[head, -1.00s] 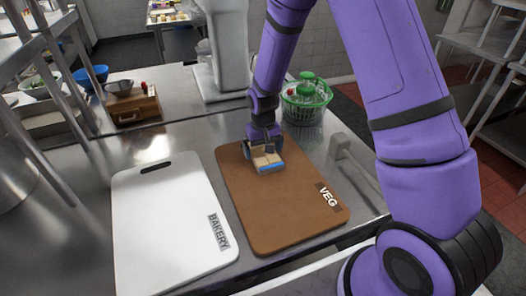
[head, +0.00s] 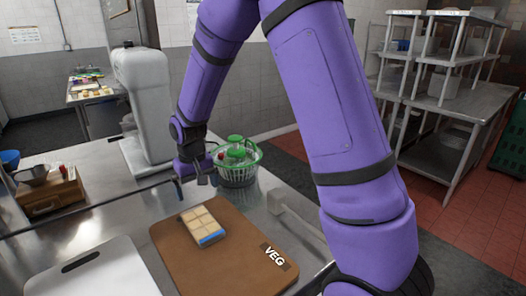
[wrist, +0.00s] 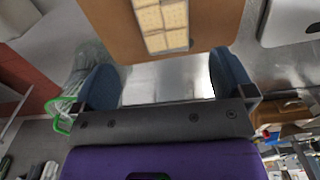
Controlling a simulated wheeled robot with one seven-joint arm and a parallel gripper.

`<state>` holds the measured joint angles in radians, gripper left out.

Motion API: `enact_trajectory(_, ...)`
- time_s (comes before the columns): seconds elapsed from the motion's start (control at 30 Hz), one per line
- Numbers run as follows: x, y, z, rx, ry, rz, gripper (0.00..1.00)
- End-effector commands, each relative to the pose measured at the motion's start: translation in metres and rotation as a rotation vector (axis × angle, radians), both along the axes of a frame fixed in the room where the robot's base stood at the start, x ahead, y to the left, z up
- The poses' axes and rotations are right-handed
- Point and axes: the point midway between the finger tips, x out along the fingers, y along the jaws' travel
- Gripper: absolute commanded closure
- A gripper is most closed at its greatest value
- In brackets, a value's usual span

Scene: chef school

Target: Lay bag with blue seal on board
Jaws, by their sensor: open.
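The bag with the blue seal (head: 202,227) lies flat on the brown board (head: 182,262) marked VEG, near its far end, in the head view. It looks tan, in block-like sections, with a blue strip at its near end. The bag also shows at the top of the wrist view (wrist: 162,22), on the brown board (wrist: 105,30). My gripper (head: 196,183) is open and empty, above and beyond the far edge of the board, apart from the bag. In the wrist view both fingers (wrist: 160,85) are wide apart with bare metal counter between them.
A white board (head: 95,280) lies left of the brown one. A white mixer (head: 145,105) stands farther back left, and a wooden box (head: 50,192) at the far left. Bare metal counter lies between them.

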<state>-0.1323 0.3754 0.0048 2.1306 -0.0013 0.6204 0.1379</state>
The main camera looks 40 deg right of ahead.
Motion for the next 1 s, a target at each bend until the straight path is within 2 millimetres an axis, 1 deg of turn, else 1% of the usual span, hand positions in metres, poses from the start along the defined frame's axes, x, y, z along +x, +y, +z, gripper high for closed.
enact_trajectory(0.03,-0.004,-0.003,0.015,0.002,-0.019,-0.002,0.00)
enact_trajectory(0.17,-0.023,-0.012,0.057,0.007,-0.064,-0.002,0.00)
enact_trajectory(0.2,-0.031,-0.015,0.070,0.008,-0.079,-0.001,0.00)
enact_trajectory(0.3,-0.052,-0.022,0.101,0.011,-0.116,-0.002,0.00)
enact_trajectory(0.37,-0.065,-0.026,0.118,0.012,-0.138,-0.002,0.00)
enact_trajectory(0.5,-0.098,-0.035,0.153,0.014,-0.190,-0.001,0.00)
enact_trajectory(0.57,-0.113,-0.039,0.166,0.014,-0.213,-0.001,0.00)
enact_trajectory(0.7,-0.150,-0.047,0.193,0.014,-0.266,-0.004,0.00)
enact_trajectory(0.8,-0.178,-0.052,0.208,0.012,-0.304,-0.003,0.00)
enact_trajectory(1.0,-0.233,-0.060,0.227,0.008,-0.376,-0.003,0.00)
